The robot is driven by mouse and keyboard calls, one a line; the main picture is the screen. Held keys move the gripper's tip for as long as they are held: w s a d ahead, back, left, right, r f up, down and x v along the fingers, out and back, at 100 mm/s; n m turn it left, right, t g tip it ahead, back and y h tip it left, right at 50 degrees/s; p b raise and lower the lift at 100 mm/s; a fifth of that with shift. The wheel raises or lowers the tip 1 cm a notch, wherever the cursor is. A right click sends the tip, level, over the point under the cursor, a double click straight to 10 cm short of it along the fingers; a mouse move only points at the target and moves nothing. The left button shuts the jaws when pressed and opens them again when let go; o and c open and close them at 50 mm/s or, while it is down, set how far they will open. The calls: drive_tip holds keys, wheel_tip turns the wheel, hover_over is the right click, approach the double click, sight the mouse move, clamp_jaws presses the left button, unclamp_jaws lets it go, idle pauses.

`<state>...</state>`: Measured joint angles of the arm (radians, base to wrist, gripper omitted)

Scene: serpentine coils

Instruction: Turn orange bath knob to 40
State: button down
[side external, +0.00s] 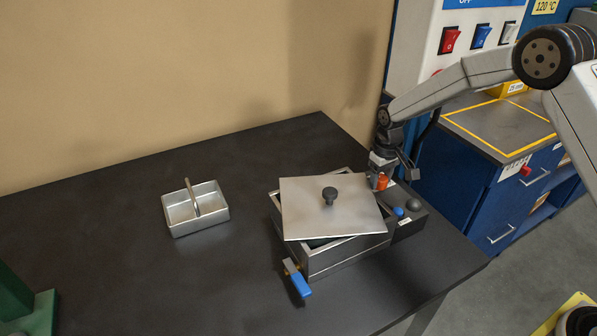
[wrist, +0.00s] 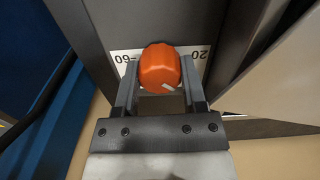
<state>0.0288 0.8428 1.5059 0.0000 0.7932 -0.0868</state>
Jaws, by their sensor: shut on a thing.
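The orange bath knob (side external: 382,183) stands on the dark control box at the right end of the metal bath (side external: 340,258). My gripper (side external: 379,172) comes down over it from above. In the wrist view the knob (wrist: 160,64) sits between the two fingers of my gripper (wrist: 158,88), which are shut on its sides. A short white mark on the knob points toward the gripper's palm, slightly right. A white scale plate behind the knob shows an upside-down 60 (wrist: 122,58) at left and 20 (wrist: 199,53) at right. No 40 is visible.
A metal lid (side external: 310,205) with a black knob lies skewed on the bath. A blue button (side external: 398,211) and a dark round knob (side external: 414,204) are near the orange knob. A blue-handled tap (side external: 298,280) sticks out in front. A small metal basket (side external: 180,221) stands left.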

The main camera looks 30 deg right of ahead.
sight(382, 178)
drive_tip(key=m, duration=0.4)
drive_tip(key=shift+m, duration=0.3)
drive_tip(key=m, duration=0.4)
drive_tip(key=shift+m, duration=0.4)
drive_tip(key=shift+c, duration=0.7)
unclamp_jaws()
drive_tip(key=shift+r, duration=0.15)
drive_tip(key=shift+r, duration=3.8)
drive_tip(key=shift+s, duration=0.1)
